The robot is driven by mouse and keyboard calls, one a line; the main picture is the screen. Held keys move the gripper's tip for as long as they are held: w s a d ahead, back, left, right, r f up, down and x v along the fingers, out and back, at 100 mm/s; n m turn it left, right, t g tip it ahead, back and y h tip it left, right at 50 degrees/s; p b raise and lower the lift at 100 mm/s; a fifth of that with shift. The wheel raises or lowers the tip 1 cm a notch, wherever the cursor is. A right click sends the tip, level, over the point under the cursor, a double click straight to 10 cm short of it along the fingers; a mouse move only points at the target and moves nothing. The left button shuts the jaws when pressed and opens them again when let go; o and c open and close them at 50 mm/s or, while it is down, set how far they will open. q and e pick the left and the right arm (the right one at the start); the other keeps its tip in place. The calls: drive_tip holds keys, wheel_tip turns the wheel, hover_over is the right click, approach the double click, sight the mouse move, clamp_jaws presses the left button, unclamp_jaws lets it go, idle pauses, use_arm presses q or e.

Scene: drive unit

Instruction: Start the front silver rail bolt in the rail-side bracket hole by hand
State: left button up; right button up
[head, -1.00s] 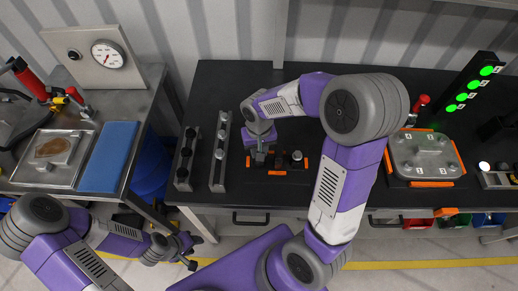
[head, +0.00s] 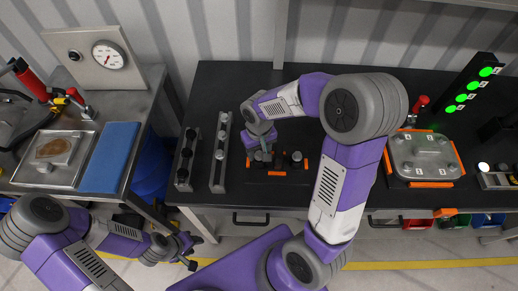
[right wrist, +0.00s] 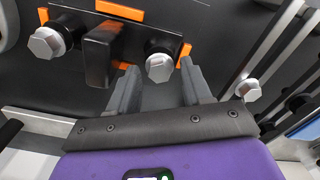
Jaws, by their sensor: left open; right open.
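In the right wrist view a silver hex bolt (right wrist: 160,67) sits with its head out of a black cylindrical piece on the dark, orange-cornered fixture. My right gripper (right wrist: 158,88) is open, its two grey fingers on either side of this bolt and apart from it. A second silver hex bolt (right wrist: 47,42) stands on the fixture to the left, past a black block (right wrist: 103,50). In the head view my right gripper (head: 263,148) is over the fixture (head: 275,178) and hides part of it. The bracket hole cannot be made out. My left gripper (head: 186,254) is open and empty, low at left.
Two narrow bolt racks stand left of the fixture: one with black bolts (head: 187,158), one with silver bolts (head: 220,152). A steel bench with a blue pad (head: 110,157) is at left.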

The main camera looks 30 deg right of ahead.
drive_tip(key=n+p, duration=0.1)
drive_tip(key=n, duration=0.4)
drive_tip(key=shift+r+n, duration=0.15)
drive_tip(key=shift+n, duration=0.25)
drive_tip(key=n+p, duration=0.2)
drive_tip(key=n, duration=0.3)
clamp_jaws()
